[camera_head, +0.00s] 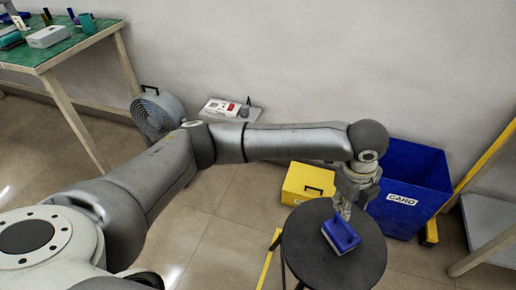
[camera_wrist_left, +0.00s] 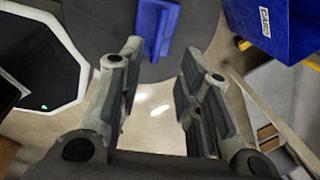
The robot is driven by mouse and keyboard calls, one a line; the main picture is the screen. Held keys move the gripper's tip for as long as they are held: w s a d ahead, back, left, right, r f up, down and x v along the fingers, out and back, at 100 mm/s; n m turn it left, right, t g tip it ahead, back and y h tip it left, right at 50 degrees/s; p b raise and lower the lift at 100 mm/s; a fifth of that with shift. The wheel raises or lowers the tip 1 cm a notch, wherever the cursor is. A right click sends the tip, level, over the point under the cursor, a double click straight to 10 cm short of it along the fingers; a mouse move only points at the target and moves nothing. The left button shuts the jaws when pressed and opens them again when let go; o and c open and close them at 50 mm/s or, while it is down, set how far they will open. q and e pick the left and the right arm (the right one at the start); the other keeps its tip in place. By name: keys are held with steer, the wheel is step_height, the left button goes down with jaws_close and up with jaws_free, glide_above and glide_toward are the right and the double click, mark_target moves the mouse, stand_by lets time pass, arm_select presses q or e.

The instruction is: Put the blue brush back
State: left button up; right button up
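A blue brush (camera_head: 341,235) lies on a round dark stool (camera_head: 310,261); in the head view it is a blue block with a paler lower edge. My left gripper (camera_head: 346,207) is just above and behind the brush, pointing down. In the left wrist view the brush (camera_wrist_left: 155,28) shows at the top, beyond the fingertips. The fingers of my left gripper (camera_wrist_left: 162,62) are spread apart with nothing between them. Whether a fingertip touches the brush cannot be told. My right gripper is in neither view.
A blue bin (camera_head: 412,190) labelled CARD stands behind the stool at right, with a yellow case (camera_head: 308,184) beside it. A fan (camera_head: 157,112) and a grey-white device (camera_head: 228,109) stand by the wall. A green-topped table (camera_head: 40,57) holds several items at far left.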

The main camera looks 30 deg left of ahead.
arm_select(q)
steer(key=s+d+f+n+h, duration=0.3)
steer(key=s+d+f+n, duration=0.2)
steer(key=f, duration=0.1)
steer(key=s+a+f+n, duration=0.3)
steer(key=a+n, duration=0.1)
steer(key=s+a+f+n+t, duration=0.1)
steer(key=s+a+f+n, duration=0.1)
steer(key=a+f+n, duration=0.2)
steer(key=s+a+f+n+t+y, duration=0.1)
steer(key=s+a+f+n, duration=0.2)
steer(key=a+f+n, duration=0.1)
steer(key=shift+s+a+n, duration=0.3)
steer(key=shift+a+n, duration=0.15)
steer(key=shift+n, duration=0.05)
steer(key=s+a+f+n+y, duration=0.3)
steer(key=s+a, duration=0.5)
steer(key=a, duration=0.3)
steer(key=shift+s+f+n, duration=0.15)
steer(key=shift+f+n, duration=0.35)
steer(key=shift+n, duration=0.3)
steer(key=shift+d, duration=0.1)
